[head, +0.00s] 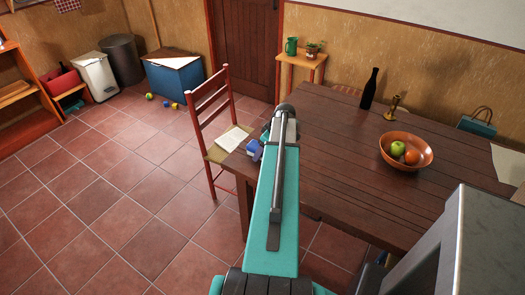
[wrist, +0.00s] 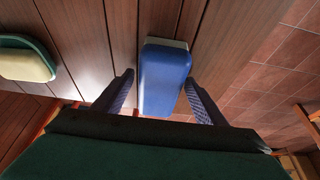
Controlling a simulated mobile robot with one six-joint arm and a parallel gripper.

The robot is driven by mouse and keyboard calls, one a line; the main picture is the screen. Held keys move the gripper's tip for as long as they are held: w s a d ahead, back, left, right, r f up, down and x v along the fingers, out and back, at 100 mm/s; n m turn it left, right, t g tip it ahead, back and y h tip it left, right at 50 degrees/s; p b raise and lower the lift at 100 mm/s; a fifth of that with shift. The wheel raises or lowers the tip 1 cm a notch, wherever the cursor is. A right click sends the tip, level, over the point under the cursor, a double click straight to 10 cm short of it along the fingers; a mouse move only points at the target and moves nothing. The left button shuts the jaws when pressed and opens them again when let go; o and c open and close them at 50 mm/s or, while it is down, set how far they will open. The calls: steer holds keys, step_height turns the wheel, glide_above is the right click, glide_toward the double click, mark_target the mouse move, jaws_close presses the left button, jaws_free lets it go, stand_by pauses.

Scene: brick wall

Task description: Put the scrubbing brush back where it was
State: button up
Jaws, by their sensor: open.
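The scrubbing brush, seen as a blue block with a pale edge (wrist: 166,78), lies on the brown wooden table (wrist: 112,35) in the wrist view. My gripper (wrist: 159,79) is open, with one purple finger on each side of the blue block. A gap shows on the left side; on the right the finger is very near, and I cannot tell if it touches. In the head view my arm hides most of the gripper; a small blue patch (head: 254,149) shows beside it at the table's near-left corner.
A green-rimmed cream object (wrist: 25,62) lies left of the brush in the wrist view. The table (head: 335,170) holds a fruit bowl (head: 426,160), dark bottle (head: 370,89) and brass candlestick (head: 391,108). A red chair (head: 204,132) with an open book stands left of the table.

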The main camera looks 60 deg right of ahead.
steer(key=shift+r, duration=0.25)
steer(key=b+v, duration=0.2)
steer(key=v, duration=0.9)
steer(key=shift+s+r+b, duration=0.25)
steer(key=shift+r+b, duration=0.1)
steer(key=shift+b, duration=0.05)
stand_by(0.7)
